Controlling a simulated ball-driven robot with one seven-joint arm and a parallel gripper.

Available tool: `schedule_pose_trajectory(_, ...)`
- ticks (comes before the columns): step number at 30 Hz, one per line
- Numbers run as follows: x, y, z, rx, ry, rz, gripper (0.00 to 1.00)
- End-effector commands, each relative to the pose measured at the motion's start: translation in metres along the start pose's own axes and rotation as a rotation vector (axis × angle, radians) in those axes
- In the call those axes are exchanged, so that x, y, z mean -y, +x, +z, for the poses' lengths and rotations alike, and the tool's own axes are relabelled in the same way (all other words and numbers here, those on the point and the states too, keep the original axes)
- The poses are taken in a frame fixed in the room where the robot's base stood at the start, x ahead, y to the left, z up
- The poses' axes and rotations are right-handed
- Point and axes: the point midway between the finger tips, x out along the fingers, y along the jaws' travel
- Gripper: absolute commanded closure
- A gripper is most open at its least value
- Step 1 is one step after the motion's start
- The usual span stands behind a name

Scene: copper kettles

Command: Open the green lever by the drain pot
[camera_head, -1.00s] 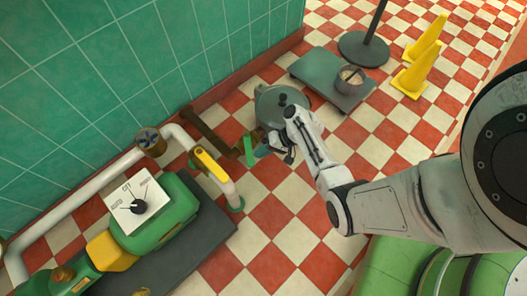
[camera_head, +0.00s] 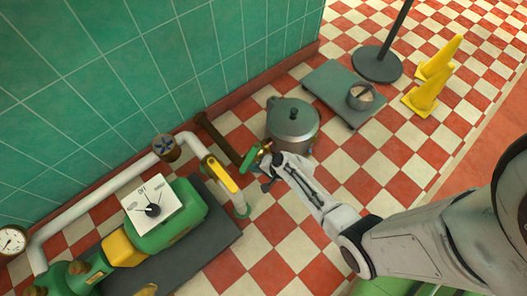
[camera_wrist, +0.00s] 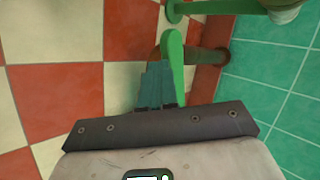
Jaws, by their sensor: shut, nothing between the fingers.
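The green lever (camera_head: 251,157) sits at the end of a brown pipe, just left of the drain pot (camera_head: 292,126), a grey lidded pot on the tiles. My gripper (camera_head: 265,170) is low beside the lever, on its near right side. In the wrist view the shut, empty fingers (camera_wrist: 155,85) lie close against the left side of the green lever (camera_wrist: 174,60). I cannot tell whether they touch it. The lower end of the lever is partly hidden behind the fingers and gripper body.
The brown pipe (camera_head: 220,139) runs along the floor from the wall. A white pipe with a yellow handle (camera_head: 223,174) and a green pump (camera_head: 165,220) stand to the left. A grey platform (camera_head: 335,90) and yellow cones (camera_head: 428,90) lie behind. Checkered floor is clear in front.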

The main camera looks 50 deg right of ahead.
Motion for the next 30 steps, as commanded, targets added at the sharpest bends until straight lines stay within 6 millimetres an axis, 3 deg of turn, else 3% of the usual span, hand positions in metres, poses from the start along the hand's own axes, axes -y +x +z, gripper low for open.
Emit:
schedule_pose_trajectory(12, 0.021, 0.022, 0.006, 0.0, -0.004, -0.003, 1.0)
schedule_pose_trajectory(30, 0.03, 0.03, 0.005, -0.001, -0.005, -0.005, 1.0)
